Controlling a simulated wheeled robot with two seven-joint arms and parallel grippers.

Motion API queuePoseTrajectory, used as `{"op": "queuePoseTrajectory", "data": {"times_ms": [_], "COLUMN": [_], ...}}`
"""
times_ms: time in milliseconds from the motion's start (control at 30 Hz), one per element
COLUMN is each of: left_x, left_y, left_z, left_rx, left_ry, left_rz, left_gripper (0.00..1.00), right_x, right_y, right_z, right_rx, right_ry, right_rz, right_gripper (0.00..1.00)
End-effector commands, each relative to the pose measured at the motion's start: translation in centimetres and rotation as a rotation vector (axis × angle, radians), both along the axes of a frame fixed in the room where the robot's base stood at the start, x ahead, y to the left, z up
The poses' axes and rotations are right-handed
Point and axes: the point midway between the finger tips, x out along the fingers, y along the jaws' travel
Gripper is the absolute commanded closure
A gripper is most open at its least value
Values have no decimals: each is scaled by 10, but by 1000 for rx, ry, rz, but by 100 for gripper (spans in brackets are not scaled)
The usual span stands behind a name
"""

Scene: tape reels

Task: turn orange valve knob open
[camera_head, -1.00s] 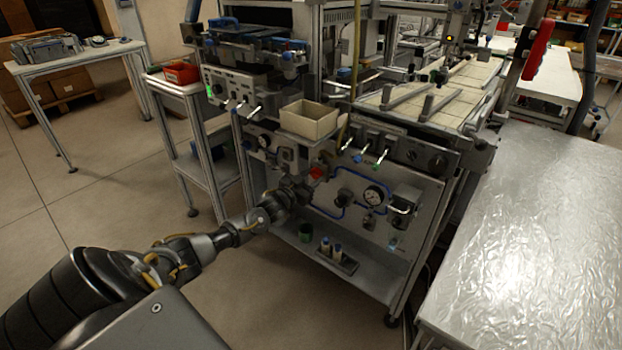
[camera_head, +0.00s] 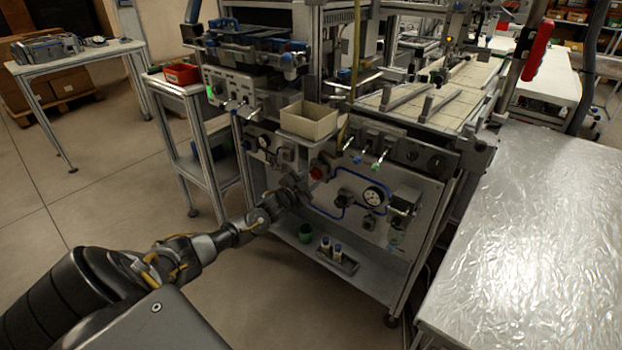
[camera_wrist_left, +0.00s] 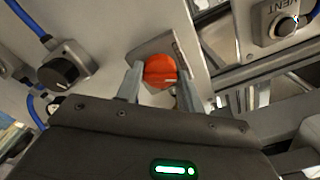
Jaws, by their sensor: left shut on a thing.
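The orange valve knob (camera_wrist_left: 160,71) shows in the left wrist view as a round cap on a grey plate on the machine's panel. In the head view the knob (camera_head: 320,171) looks red-orange, just beyond my left gripper (camera_head: 309,183). In the left wrist view the two fingers of my left gripper (camera_wrist_left: 158,88) stand on either side of the knob and are shut on it. My right gripper is in neither view.
A black knob (camera_wrist_left: 64,71) and a vent button (camera_wrist_left: 285,25) flank the orange knob in the wrist view. A cardboard-coloured bin (camera_head: 309,121) stands above. A foil-covered table (camera_head: 540,240) stands at the right.

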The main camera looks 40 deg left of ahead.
Motion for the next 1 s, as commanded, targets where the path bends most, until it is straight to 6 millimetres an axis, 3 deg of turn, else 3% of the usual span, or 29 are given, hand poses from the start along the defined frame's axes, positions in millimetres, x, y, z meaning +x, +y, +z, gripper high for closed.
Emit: {"op": "queuePoseTrajectory", "data": {"times_ms": [1000], "left_x": [0], "left_y": [0], "left_z": [-1], "left_rx": [906], "left_ry": [23], "left_rz": [-1], "left_gripper": [85], "right_x": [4], "right_y": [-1], "right_z": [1], "right_rx": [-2], "right_ry": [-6], "right_rz": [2], "right_gripper": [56]}}
